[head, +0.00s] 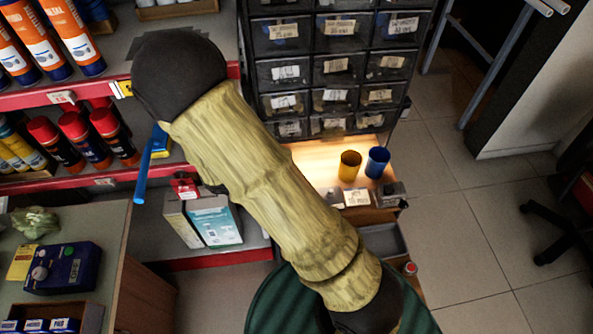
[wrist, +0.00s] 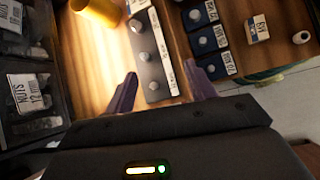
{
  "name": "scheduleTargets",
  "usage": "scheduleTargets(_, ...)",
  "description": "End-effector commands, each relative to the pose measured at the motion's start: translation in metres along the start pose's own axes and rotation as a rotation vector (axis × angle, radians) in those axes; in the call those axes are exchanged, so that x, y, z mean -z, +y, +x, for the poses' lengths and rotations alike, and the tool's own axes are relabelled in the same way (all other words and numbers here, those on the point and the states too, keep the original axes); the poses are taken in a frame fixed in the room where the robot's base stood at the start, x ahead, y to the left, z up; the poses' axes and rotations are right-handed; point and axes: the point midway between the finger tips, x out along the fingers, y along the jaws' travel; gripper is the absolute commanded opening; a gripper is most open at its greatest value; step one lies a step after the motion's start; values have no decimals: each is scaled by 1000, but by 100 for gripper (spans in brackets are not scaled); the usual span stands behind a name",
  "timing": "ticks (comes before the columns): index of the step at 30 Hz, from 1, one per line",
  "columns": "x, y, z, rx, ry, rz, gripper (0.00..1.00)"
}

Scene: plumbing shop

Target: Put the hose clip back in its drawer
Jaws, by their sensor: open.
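A dark cabinet of small labelled drawers (head: 313,51) stands at the top middle of the head view. Its drawers look shut there, and most labels are too small to read. In the wrist view one drawer (wrist: 32,92) at the left reads "NUTS 12 mm". I cannot make out the hose clip or its drawer in either view. My gripper (wrist: 161,88) is open, its two purple fingers apart above a dark strip with several round knobs (wrist: 148,55). Nothing shows held between the fingers. My arm hides part of the bench in the head view.
A yellow cup (head: 349,166) and a blue cup (head: 377,162) stand on the lit wooden bench (head: 315,160) before the cabinet. Dark blocks with labels (wrist: 207,40) lie right of the strip. Shelves with spray cans (head: 75,135) fill the left.

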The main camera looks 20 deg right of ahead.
Motion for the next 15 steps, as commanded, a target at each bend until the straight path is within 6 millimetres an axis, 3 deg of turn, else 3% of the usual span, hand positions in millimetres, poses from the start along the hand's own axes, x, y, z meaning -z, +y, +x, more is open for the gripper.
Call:
scheduleTargets(8,-48,-6,-33,266,272,503,55)
scheduleTargets(15,-88,1,-66,405,494,943,55)
